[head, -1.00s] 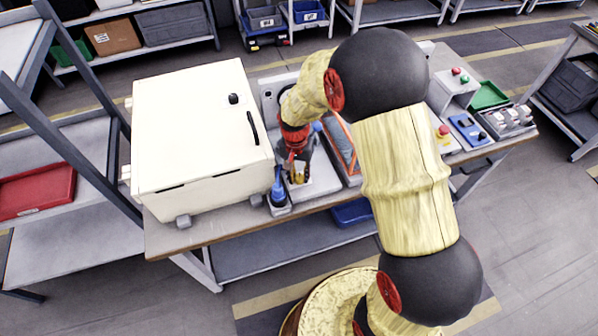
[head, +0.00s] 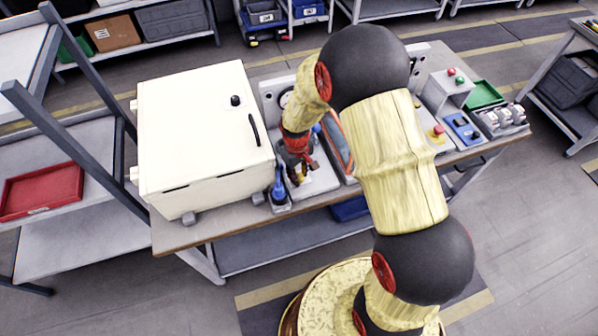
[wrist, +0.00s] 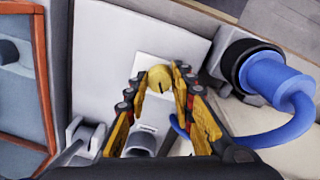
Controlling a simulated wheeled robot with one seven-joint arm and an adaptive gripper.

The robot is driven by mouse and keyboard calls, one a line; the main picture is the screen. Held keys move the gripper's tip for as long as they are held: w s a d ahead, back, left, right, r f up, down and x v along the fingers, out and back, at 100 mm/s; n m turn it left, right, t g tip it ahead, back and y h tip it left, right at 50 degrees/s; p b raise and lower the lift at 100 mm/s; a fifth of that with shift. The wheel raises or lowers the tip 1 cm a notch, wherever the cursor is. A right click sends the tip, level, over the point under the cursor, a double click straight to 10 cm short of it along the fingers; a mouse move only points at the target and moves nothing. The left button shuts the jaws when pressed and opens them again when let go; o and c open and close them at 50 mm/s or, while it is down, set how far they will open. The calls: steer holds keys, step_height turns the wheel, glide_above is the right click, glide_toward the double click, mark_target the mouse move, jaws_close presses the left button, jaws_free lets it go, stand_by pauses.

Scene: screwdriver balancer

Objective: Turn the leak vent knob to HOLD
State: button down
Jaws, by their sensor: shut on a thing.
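A small round yellow knob (wrist: 160,77) with a dark slot stands on a pale plate (wrist: 160,65) in the wrist view. I take it for the leak vent knob. My gripper (wrist: 161,84) has one yellow-and-black finger on each side of it, shut on it at the tips. In the head view my gripper (head: 298,174) is low over the grey fixture between the white cabinet and the orange-framed panel. There the knob is hidden by my wrist and fingers. No HOLD marking is readable.
A blue hose with a black collar (wrist: 240,65) curves close on the right in the wrist view. A grey fitting (wrist: 140,143) lies below the knob. The white cabinet (head: 200,130) and orange-framed panel (head: 338,142) flank my gripper. Red and green buttons stand further right.

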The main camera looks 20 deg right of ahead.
steer(key=shift+n+p, duration=0.45)
steer(key=shift+n, duration=0.75)
steer(key=c, duration=1.5)
jaws_free()
steer(key=shift+r, duration=0.1)
step_height(320, 180, up, 12)
steer(key=shift+s+a, duration=0.15)
steer(key=shift+a, duration=0.05)
